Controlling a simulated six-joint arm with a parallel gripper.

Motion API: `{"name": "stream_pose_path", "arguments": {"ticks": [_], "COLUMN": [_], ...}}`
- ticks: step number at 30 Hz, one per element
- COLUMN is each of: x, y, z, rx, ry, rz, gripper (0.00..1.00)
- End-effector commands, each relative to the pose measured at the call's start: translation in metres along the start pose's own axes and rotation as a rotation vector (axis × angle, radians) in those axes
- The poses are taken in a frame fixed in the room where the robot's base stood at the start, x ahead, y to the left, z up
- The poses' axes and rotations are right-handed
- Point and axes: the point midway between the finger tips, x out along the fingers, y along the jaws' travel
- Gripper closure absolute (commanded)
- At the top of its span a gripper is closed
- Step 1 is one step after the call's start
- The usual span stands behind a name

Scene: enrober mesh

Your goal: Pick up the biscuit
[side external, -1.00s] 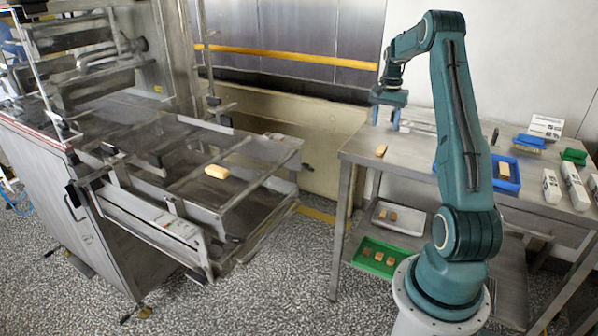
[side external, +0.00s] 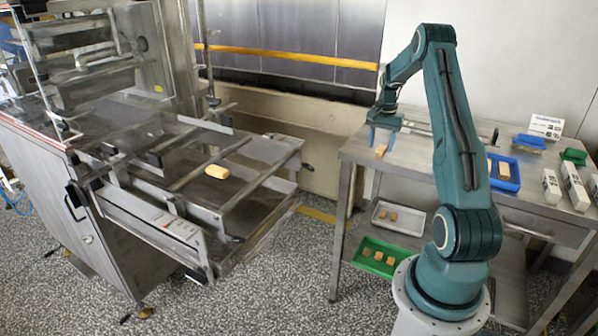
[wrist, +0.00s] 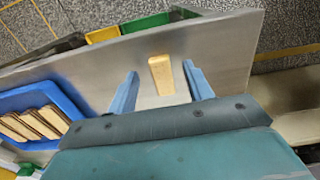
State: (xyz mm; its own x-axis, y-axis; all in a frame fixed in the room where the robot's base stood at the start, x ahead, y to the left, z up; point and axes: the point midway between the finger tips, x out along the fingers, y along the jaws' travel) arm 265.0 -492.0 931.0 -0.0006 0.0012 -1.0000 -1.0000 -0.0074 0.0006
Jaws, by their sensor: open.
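The biscuit (side external: 381,151) is a small tan rectangular block lying on the steel table near its left end. In the wrist view the biscuit (wrist: 162,75) lies between the two blue fingers, with a gap on each side. My gripper (side external: 383,138) points down over the biscuit, and its fingers reach close to the table top. In the wrist view my gripper (wrist: 160,88) is open and empty. The exact height of the fingertips above the table cannot be told.
A blue tray (wrist: 65,102) of biscuits stands on the steel table (side external: 410,150). White boxes (side external: 552,186) stand at the right. A white tray (side external: 400,229) and a green tray (side external: 366,270) sit on the lower shelf. Another biscuit-like block (side external: 217,171) lies on the machine at left.

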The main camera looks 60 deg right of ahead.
Motion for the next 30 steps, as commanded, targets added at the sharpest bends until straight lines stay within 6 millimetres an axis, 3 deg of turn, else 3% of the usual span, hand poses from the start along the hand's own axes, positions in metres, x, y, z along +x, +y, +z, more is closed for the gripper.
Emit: {"name": "stream_pose_path", "arguments": {"ticks": [6, 21, 22, 27, 30], "x": [0.017, 0.018, 0.018, 0.018, 0.018], "y": [0.000, 0.000, 0.000, 0.000, 0.000], "z": [0.000, 0.000, 0.000, 0.000, 0.000], "rx": [0.000, 0.000, 0.000, 0.000, 0.000], "ry": [0.000, 0.001, 0.001, 0.001, 0.001], "rz": [0.001, 0.000, 0.000, 0.000, 0.000], "gripper": [0.49, 0.49, 0.51, 0.84, 0.88]}}
